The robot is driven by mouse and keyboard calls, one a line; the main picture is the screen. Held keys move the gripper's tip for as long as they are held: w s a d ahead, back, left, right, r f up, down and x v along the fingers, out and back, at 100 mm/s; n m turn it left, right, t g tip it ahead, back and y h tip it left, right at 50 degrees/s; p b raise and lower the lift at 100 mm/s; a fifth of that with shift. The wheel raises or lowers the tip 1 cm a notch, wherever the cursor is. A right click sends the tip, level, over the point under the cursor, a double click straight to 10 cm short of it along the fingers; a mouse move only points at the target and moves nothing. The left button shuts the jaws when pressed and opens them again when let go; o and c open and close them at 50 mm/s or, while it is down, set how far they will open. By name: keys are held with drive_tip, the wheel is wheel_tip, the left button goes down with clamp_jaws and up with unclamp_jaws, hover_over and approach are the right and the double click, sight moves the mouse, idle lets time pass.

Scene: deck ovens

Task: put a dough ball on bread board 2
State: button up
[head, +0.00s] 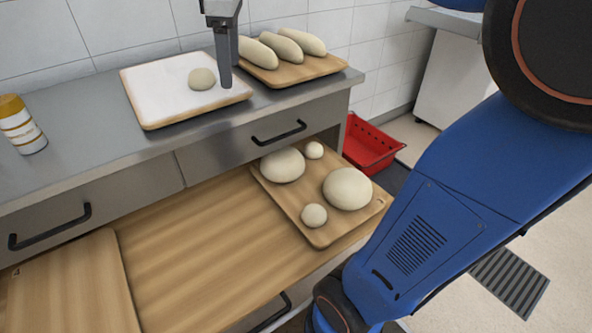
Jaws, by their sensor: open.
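A small pale dough ball (202,79) lies on a white-topped wooden tray (150,97) on the steel counter. My gripper (229,77) hangs upright over the tray's right side, just right of this ball. It is open and empty, apart from the ball. A wooden board (320,239) lies on the pulled-out wooden surface under the counter and bears two large and two small dough balls. Another board (75,290), at lower left, is bare where it shows. Each has a small mark near its edge, too small to read surely, so I cannot tell which is board 2.
A wooden board (300,72) with three long loaves stands right behind my gripper. A yellow-capped shaker (22,125) stands at the counter's left. The wooden surface (200,250) between the two lower boards is clear. A red crate (368,145) sits right of the counter.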

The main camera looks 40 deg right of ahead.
drive_tip(key=s+d+f+m+t, duration=0.3)
drive_tip(key=s+f+m, duration=0.8)
drive_tip(key=s+f, duration=0.9)
drive_tip(key=shift+s+f, duration=0.3)
drive_tip(key=shift+f, duration=0.45)
